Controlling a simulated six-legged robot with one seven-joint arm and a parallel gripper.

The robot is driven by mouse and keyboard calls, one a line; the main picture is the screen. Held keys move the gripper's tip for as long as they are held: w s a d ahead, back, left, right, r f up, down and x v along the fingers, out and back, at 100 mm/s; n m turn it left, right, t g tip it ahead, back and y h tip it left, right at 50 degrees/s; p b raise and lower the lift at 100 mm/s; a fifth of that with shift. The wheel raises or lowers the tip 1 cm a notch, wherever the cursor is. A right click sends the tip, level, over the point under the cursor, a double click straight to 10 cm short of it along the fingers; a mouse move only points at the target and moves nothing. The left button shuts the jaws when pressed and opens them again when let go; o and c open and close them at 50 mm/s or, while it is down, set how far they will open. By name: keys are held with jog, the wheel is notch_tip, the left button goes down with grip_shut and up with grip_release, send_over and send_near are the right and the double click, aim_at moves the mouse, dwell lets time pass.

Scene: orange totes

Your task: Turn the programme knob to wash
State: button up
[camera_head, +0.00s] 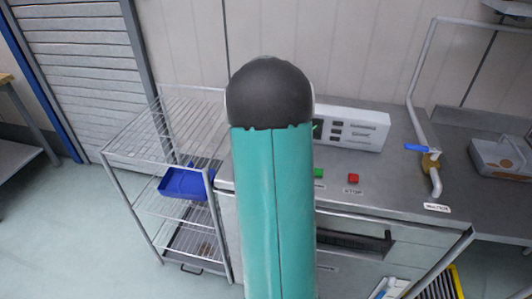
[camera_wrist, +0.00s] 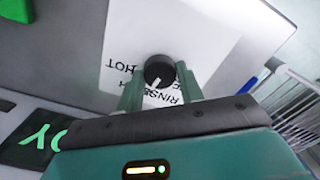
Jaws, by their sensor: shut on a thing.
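The programme knob (camera_wrist: 158,70) is a round black dial on a white label plate (camera_wrist: 200,35) in the wrist view. Its pale pointer line slants toward the lower left of the picture. My gripper (camera_wrist: 161,88) has one teal finger on each side of the knob and is shut on it. The upside-down words RINSE and HOT show near the knob; other lettering is partly covered by the knob and fingers. In the head view my teal arm hides the gripper and the knob.
A white control box (camera_head: 352,130) stands on the steel counter (camera_head: 395,165). A green button (camera_head: 319,173) and a red button (camera_head: 353,178) sit in front of it. A wire rack (camera_head: 165,130) with a blue tray (camera_head: 186,184) stands left. A tap (camera_head: 431,163) is on the right.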

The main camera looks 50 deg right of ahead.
jog(key=shift+m, duration=1.1)
jog(key=o, duration=1)
notch_tip(320, 180, up, 14)
